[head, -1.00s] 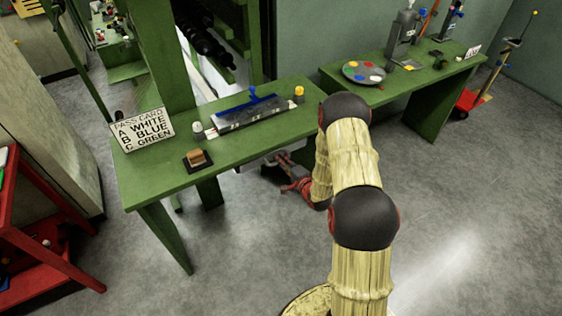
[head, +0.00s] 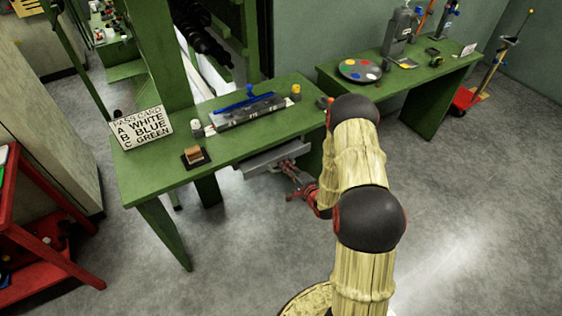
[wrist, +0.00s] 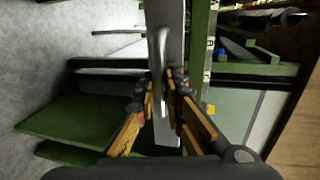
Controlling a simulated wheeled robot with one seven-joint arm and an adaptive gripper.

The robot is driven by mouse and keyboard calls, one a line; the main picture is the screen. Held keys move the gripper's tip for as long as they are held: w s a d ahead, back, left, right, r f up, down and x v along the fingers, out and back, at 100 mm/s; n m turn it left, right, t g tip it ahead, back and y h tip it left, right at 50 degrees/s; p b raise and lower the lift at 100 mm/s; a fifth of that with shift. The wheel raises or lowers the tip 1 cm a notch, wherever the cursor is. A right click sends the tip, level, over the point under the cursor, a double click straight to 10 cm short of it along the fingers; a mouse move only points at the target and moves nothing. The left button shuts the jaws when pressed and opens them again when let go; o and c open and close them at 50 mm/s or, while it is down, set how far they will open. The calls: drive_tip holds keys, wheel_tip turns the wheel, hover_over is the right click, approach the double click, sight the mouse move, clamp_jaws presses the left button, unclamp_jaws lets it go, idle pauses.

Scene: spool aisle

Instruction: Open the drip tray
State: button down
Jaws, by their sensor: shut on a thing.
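The drip tray (head: 270,158) is a grey drawer under the front edge of the green table (head: 150,184), and part of it sticks out. In the wrist view its grey front (wrist: 172,25) runs upright down the picture, with a curved metal handle (wrist: 160,50) on it. My gripper (head: 288,168) is at the tray's front in the head view. In the wrist view the fingers (wrist: 162,82) are closed around the handle, one on each side.
On the table are a pass card sign (head: 141,128), a small brown block (head: 193,154), a bar with a blue handle (head: 248,108) and small bottles. A red shelf (head: 40,240) stands at left. A second green table (head: 430,80) is at right. The floor in front is clear.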

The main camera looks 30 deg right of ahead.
drive_tip(key=f+p+v, duration=0.1)
drive_tip(key=f+v, duration=0.2)
drive_tip(key=v, duration=1.2)
drive_tip(key=shift+s+p, duration=0.4)
drive_tip(key=shift+f, duration=0.1)
drive_tip(key=c, duration=2)
unclamp_jaws()
drive_tip(key=shift+o, duration=0.5)
drive_tip(key=shift+w, duration=0.1)
drive_tip(key=v, duration=1.2)
